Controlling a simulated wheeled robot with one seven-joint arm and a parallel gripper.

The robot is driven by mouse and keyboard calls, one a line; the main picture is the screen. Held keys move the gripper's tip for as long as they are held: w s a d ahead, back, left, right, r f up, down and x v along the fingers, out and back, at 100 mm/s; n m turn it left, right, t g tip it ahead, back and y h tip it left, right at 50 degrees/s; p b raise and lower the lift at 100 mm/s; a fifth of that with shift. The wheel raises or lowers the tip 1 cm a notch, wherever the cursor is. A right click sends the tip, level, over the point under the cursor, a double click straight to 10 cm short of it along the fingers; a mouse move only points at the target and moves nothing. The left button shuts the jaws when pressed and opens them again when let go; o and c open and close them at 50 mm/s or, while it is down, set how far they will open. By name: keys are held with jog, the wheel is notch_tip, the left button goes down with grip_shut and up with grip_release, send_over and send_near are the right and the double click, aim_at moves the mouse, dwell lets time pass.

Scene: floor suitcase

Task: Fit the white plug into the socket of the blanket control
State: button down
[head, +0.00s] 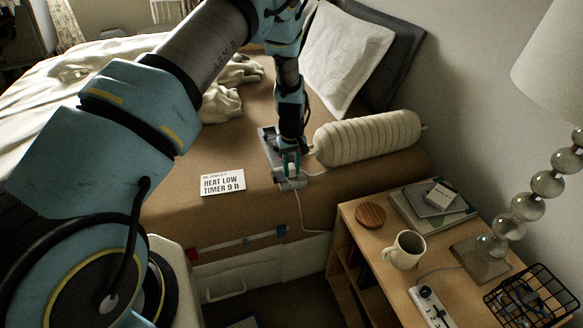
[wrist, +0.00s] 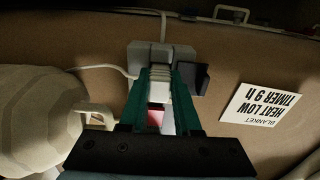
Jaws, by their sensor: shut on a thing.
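My gripper (head: 291,165) points down at the bed's edge and is shut on the white plug (wrist: 157,92). In the wrist view the plug shows as a pale ribbed piece between the green fingers (wrist: 168,78). The grey blanket control (head: 292,184) lies on the brown mattress cover directly at the fingertips. It also shows in the wrist view (wrist: 148,52), just beyond the plug. The plug's front end is close to or touching the control. The socket is hidden, so I cannot tell whether the plug is inside it.
A card (head: 223,183) reads "HEAT LOW TIMER 9 h". A cream ribbed bolster (head: 368,138) lies close to my gripper. A pale cable (head: 301,216) hangs over the bed's edge. The nightstand (head: 358,228) carries a mug (head: 405,250), books, a lamp and a power strip (head: 430,306).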

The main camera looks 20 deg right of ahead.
jog(key=shift+f, duration=0.2)
jog(key=c, duration=0.6)
grip_release()
jog(key=shift+r, duration=0.1)
